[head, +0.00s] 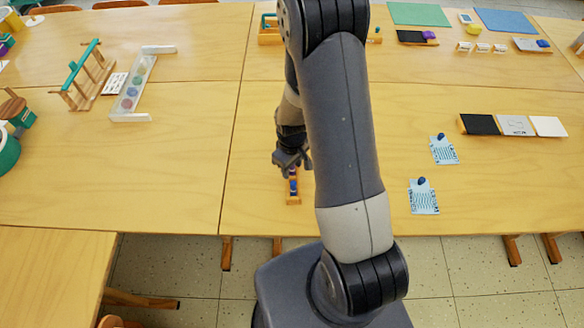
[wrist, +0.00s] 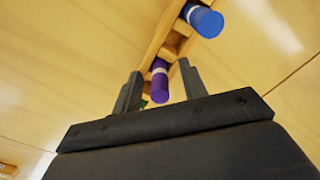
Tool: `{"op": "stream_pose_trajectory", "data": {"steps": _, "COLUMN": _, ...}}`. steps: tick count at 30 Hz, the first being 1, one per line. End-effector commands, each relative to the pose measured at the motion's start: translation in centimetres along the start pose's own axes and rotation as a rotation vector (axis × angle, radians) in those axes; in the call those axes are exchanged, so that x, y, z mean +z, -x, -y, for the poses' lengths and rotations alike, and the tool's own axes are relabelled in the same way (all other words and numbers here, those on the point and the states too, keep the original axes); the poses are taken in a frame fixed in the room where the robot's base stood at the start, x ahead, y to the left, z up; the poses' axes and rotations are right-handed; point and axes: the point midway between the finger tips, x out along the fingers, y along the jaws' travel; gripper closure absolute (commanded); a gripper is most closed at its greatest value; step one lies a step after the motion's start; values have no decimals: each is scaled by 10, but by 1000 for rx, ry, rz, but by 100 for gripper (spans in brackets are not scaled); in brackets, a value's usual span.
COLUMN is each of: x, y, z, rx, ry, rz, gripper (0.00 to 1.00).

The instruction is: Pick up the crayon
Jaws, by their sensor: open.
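A purple crayon (wrist: 160,85) and a blue crayon (wrist: 205,21) sit in a narrow wooden holder (wrist: 165,38) in the wrist view. In the head view the holder (head: 293,200) stands near the table's front edge, with dark blue showing on it. My gripper (head: 291,168) is right at the holder, partly covering it. In the wrist view my gripper (wrist: 160,70) is open, its fingers on either side of the purple crayon, not closed on it. The blue crayon is outside the fingers, to the upper right. A bit of green shows low by the left finger.
Two blue-patterned cards (head: 424,198) (head: 443,150) with small dark blue items lie to the right. A row of black, grey and white panels (head: 513,125) is farther right. A wooden rack (head: 85,75) and a clear stand (head: 135,88) are at left. The table between is clear.

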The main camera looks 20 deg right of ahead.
Motion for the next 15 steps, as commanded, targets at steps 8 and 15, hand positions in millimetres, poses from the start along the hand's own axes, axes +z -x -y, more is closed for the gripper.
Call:
{"op": "stream_pose_trajectory", "data": {"steps": 8, "x": 0, "y": 0, "z": 0, "rx": 0, "ry": 0, "rz": -1, "gripper": 65}}
{"op": "stream_pose_trajectory", "data": {"steps": 15, "x": 0, "y": 0, "z": 0, "rx": 0, "ry": 0, "rz": 0, "gripper": 85}}
